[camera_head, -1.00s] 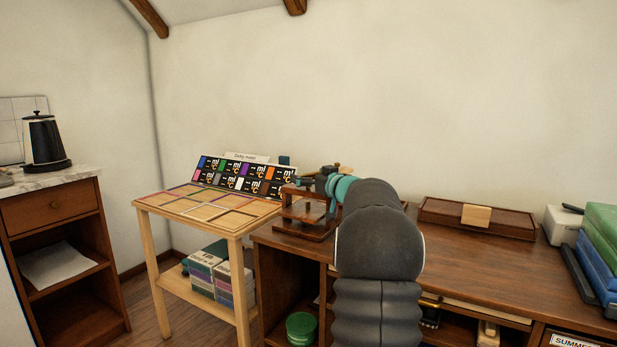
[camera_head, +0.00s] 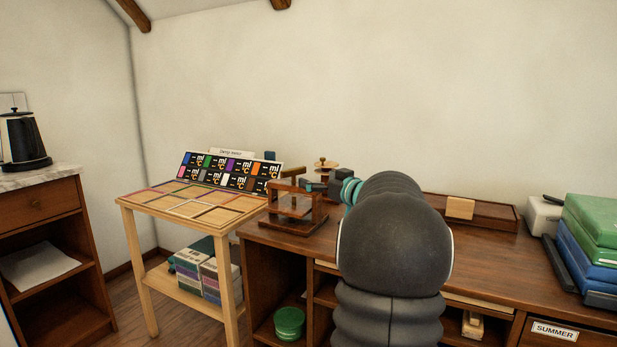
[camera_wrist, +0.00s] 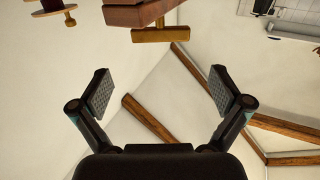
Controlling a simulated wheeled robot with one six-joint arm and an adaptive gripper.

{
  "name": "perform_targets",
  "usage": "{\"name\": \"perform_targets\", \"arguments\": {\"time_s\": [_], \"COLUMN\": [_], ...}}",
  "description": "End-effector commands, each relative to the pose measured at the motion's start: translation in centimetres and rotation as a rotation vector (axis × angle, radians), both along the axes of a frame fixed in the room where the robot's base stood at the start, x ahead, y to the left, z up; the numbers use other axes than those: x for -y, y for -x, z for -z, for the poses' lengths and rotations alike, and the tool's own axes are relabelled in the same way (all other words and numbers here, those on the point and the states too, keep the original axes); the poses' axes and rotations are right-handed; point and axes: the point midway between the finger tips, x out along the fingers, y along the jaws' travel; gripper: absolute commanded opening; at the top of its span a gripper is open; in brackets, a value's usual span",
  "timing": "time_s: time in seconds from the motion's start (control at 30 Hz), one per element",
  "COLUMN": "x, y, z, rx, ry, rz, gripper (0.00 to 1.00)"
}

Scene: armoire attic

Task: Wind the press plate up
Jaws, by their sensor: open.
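The small wooden press (camera_head: 289,228) stands at the left end of the brown desk, with a dark reddish frame and base. A round wooden disc with a knob (camera_head: 323,166) shows above and behind my gripper; what carries it is hidden. My gripper (camera_head: 309,185) is beside the upper part of the press, partly hidden by my arm. In the wrist view my gripper (camera_wrist: 165,92) is open, with nothing between its pads. Beyond the tips, a reddish wooden beam (camera_wrist: 140,13) with a brass-coloured bar (camera_wrist: 165,35) and a spool-like wheel with a knob (camera_wrist: 52,9) show at the top edge.
A light wood table (camera_head: 180,222) with a colour-card rack (camera_head: 228,170) stands left of the desk (camera_head: 480,258). A wooden tray (camera_head: 490,215) lies at the desk's back, and green and blue boxes (camera_head: 592,220) are stacked at right. My arm hides the desk's middle.

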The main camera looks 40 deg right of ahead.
Motion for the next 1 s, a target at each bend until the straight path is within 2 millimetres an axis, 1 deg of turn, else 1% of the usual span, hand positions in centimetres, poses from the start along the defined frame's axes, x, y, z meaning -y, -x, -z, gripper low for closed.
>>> {"name": "perform_targets", "arguments": {"time_s": [0.1,0.4,0.47,0.5,0.57,0.6,0.63,0.67,0.77,0.83,0.93,0.97,1.0], "x": [0.0,0.0,-0.1,-0.3,-0.9,-1.5,-2.1,-2.9,-6.0,-8.6,-12.6,-13.8,-15.4], "y": [0.8,0.9,0.9,0.8,0.5,0.3,0.1,-0.1,-0.5,-0.2,1.2,1.8,2.7], "z": [0.0,0.0,-0.1,-0.2,-0.6,-1.2,-1.5,-2.0,-3.5,-4.1,-3.9,-3.6,-3.0], "rx": [0.001,0.000,0.001,0.001,0.005,0.009,0.010,0.014,0.010,-0.010,-0.070,-0.094,-0.133], "ry": [0.001,0.000,0.001,0.003,0.010,0.019,0.024,0.033,0.056,0.064,0.061,0.056,0.049], "rz": [0.001,0.000,0.001,0.005,0.017,0.034,0.052,0.071,0.160,0.230,0.318,0.339,0.363], "gripper": [1.00,1.00,0.85,0.75,0.60,0.50,0.42,0.42,0.42,0.42,0.42,0.42,0.42]}}
